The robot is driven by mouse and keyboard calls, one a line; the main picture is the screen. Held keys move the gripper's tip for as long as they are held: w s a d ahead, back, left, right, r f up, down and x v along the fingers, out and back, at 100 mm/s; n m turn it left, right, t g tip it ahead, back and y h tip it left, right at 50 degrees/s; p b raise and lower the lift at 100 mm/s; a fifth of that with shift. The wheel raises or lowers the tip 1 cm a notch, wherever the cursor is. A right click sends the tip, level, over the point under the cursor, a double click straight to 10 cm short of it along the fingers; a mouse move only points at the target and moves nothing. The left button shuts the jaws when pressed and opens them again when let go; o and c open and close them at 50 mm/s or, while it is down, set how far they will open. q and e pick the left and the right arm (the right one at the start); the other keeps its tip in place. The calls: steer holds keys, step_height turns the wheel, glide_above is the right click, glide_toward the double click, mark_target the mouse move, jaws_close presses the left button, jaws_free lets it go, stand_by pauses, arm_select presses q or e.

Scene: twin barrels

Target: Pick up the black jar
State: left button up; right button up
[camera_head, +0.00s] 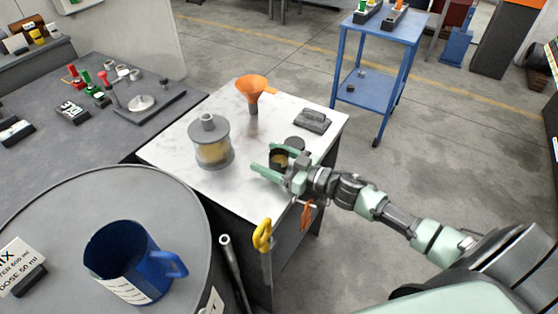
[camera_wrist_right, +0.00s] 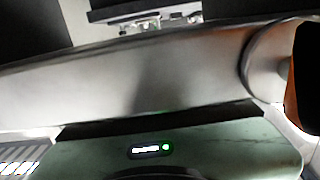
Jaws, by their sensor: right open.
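The black jar (camera_head: 274,156) stands on the white table top (camera_head: 168,151) in the head view, with something yellowish showing in its open top. My right gripper (camera_head: 262,157) comes in from the right. Its two pale green fingers are open and lie on either side of the jar. I cannot tell whether they touch it. A dark round disc (camera_head: 295,143), perhaps a lid, lies just behind the jar. The right wrist view shows only close grey and green surfaces with a small lit display; I cannot make out the jar there. My left gripper is not in view.
A grey-lidded clear container (camera_head: 211,142), an orange funnel (camera_head: 253,88) and a dark grey block (camera_head: 313,120) share the table. A barrel top (camera_head: 75,200) with a blue jug (camera_head: 128,262) is at front left. Yellow-handled and orange tools hang at the table's front edge.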

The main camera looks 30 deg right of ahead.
steer(key=c, duration=1.5)
steer(key=shift+r, duration=0.1)
